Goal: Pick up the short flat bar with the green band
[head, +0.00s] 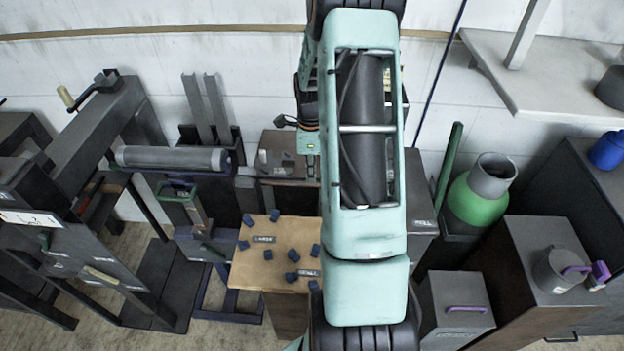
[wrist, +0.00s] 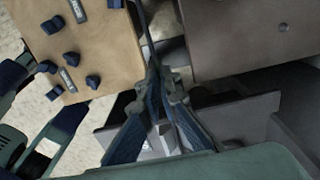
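I cannot make out the short flat bar with the green band for certain in either view. My gripper (wrist: 163,76) shows in the wrist view with its two blue fingers slanting together, and their tips nearly meet. Nothing is clearly held between them. The fingertips are above the gap beside the tan board (wrist: 108,62). In the head view my gripper (head: 309,168) hangs beside my arm, partly hidden by it, above the tan board's far right side. My arm hides a strip through the middle of the head view.
Several small dark blue pieces (head: 293,255) lie on the tan board. A grey roller (head: 172,157) and a dark frame (head: 95,130) stand at left.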

